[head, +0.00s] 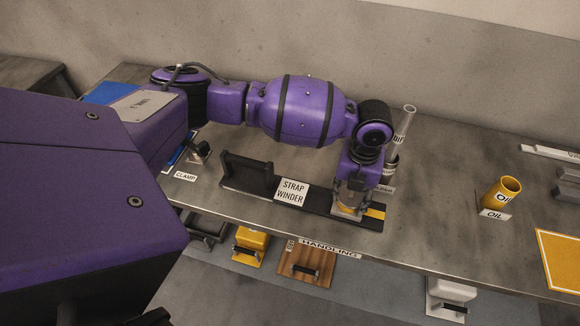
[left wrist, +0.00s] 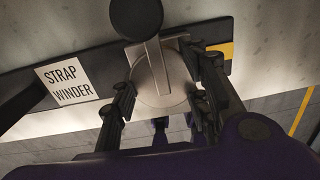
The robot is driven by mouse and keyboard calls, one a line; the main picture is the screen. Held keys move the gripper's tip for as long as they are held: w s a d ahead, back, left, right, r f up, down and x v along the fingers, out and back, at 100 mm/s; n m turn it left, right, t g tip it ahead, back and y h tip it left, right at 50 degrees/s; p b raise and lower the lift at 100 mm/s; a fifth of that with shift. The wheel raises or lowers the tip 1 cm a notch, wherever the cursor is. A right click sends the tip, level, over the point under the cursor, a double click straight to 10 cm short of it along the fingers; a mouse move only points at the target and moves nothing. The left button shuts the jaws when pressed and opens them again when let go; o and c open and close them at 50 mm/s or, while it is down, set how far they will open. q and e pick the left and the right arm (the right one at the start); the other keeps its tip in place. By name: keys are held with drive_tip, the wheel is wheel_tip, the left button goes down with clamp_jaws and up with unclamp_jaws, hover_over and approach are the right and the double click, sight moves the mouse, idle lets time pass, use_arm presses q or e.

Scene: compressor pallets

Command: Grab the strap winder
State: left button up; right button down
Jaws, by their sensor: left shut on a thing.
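The strap winder (left wrist: 160,85) shows in the left wrist view as a round metal body with a lever and a dark round knob. It stands at the right end of a long black base (head: 322,198) on the bench, beside a white STRAP WINDER label (head: 291,192). My left gripper (head: 350,198) reaches down over it from above. In the left wrist view its two dark fingers (left wrist: 165,95) lie on either side of the metal body, shut on it. In the head view the gripper hides most of the winder. My right gripper is not in view.
A black upright block (head: 247,175) stands on the base's left part. A grey tube (head: 403,127) rises just behind my wrist. A yellow oil cup (head: 501,193) stands to the right, with clear bench between. Several handled items sit below the front edge.

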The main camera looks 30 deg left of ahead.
use_arm(q)
clamp_jaws()
drive_tip(key=shift+a+r, duration=0.1)
